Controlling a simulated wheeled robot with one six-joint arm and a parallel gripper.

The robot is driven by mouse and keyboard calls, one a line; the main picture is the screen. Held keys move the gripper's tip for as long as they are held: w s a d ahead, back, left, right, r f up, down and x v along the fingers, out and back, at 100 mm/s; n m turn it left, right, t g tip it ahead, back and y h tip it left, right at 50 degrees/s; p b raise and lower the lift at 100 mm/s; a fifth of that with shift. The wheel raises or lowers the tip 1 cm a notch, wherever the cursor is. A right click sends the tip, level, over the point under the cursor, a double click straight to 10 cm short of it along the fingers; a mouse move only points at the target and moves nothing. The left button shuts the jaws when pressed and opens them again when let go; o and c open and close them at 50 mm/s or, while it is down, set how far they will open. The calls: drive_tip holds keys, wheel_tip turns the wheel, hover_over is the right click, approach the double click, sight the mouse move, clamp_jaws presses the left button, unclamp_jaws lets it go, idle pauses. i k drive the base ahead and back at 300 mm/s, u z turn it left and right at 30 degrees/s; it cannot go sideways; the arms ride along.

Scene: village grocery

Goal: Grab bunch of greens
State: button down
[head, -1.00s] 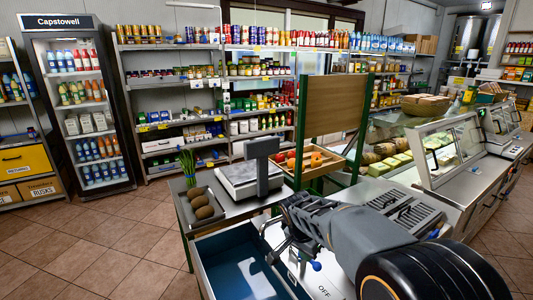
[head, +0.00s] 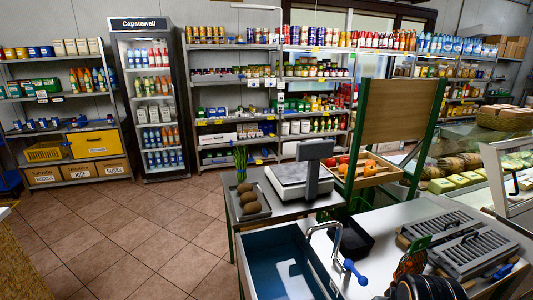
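The bunch of greens (head: 240,158) is a small clump of long, thin green leaves. It stands upright at the far end of a dark tray (head: 262,211) on the grey side table, left of the scale. I cannot tell whether its base is in the tray or just behind it. My gripper is out of view; only a dark rounded part, probably of my arm, shows at the bottom right edge, well away from the greens.
A scale (head: 300,178) stands right of the greens. A sink (head: 250,262) with a blue basin and a tap (head: 336,228) is in front. A black bin (head: 353,236) and metal grills (head: 470,246) lie to the right. The tiled floor left of the table is clear.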

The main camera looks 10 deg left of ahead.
sight(241, 158)
drive_tip(key=u, duration=3.05)
drive_tip(key=i, duration=2.4)
drive_tip(key=z, duration=2.5)
drive_tip(key=i, duration=3.3)
